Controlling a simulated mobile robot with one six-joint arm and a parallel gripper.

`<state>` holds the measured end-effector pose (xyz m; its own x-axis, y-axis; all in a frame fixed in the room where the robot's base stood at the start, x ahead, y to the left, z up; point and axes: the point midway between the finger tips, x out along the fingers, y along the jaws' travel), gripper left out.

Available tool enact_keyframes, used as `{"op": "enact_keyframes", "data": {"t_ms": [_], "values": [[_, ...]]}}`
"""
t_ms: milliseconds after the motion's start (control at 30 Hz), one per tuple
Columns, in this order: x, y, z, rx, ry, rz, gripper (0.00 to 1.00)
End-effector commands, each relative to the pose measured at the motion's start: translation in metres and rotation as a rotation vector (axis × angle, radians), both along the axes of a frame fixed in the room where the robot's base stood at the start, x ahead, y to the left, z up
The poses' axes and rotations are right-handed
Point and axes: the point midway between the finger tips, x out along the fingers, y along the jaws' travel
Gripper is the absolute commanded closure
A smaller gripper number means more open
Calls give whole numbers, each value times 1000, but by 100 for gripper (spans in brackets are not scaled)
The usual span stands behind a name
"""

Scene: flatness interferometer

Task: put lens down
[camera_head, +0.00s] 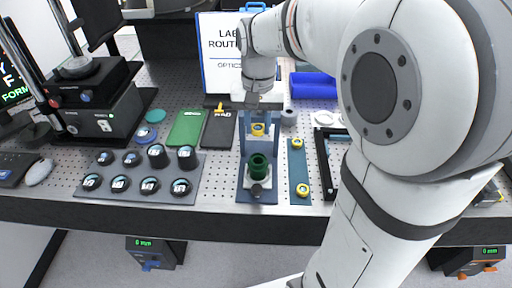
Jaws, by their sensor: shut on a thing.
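My gripper (261,103) hangs from the arm over the blue stand (244,185) at the middle of the bench. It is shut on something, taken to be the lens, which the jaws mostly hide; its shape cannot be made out. A small yellow-ringed piece (258,129) shows just below the jaws; whether it touches them is unclear. A dark green cylinder (258,167) stands upright at the stand's front. Several dark round lenses with shiny faces sit on a grey mat (137,194) to the left.
A blue strip (299,168) with yellow rings lies right of the stand. A green case (187,128) and a dark case (219,129) lie to its left. A white sign (221,75) and blue roll (313,85) are behind. My arm covers the right side.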

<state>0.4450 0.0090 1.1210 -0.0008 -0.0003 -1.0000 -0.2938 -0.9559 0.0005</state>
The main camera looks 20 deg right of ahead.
Motion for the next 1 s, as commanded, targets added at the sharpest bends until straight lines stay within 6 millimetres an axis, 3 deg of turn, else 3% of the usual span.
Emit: {"op": "enact_keyframes", "data": {"t_ms": [200, 600, 1000], "values": [[-2, -2, -37, 0, 7, -9, 93], [-2, -3, -87, 0, 5, -11, 93], [-2, -4, -99, 0, 4, -12, 93]]}}
